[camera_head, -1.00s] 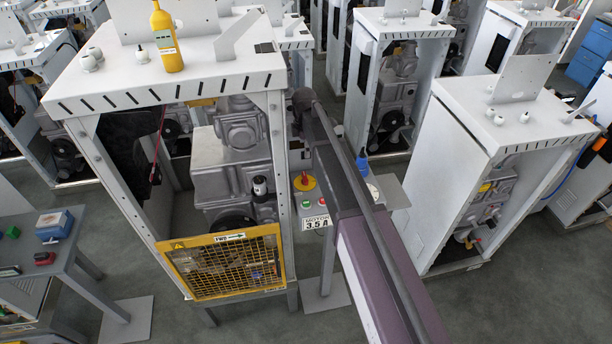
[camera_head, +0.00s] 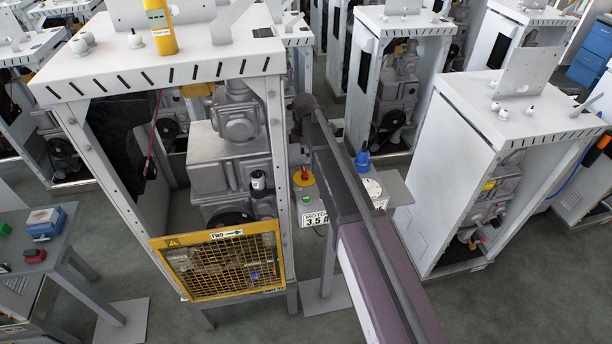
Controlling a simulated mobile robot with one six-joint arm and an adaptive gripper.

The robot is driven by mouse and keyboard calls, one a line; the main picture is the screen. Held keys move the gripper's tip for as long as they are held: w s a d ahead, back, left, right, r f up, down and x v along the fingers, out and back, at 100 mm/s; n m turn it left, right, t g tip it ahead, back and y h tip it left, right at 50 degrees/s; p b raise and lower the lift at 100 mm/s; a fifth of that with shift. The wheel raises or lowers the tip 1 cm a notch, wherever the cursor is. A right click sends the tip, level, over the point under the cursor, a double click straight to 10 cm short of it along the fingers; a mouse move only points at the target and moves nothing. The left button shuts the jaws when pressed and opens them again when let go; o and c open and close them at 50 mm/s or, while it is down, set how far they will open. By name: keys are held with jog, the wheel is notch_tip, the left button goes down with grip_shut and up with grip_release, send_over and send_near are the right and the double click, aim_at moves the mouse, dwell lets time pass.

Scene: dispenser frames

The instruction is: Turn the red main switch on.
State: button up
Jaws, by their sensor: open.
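The red main switch (camera_head: 304,176) is a small red knob on a round yellow plate. It sits on the grey side panel just right of the near dispenser frame's front post. It is partly overlapped by the post's edge, and its exact turn angle is too small to read. My arm (camera_head: 345,185) rises from the bottom right and reaches to just right of the switch, with its dark joint (camera_head: 304,104) above it. My gripper cannot be made out; the arm hides that area.
The near dispenser frame (camera_head: 165,72) has a yellow mesh guard (camera_head: 222,264) low in front. A white dial (camera_head: 371,188) and a blue item (camera_head: 363,160) lie right of my arm. Another white cabinet (camera_head: 455,180) stands farther right.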

aim_at(305, 171)
jog(key=shift+f+b, duration=3.95)
jog(key=shift+f, duration=0.3)
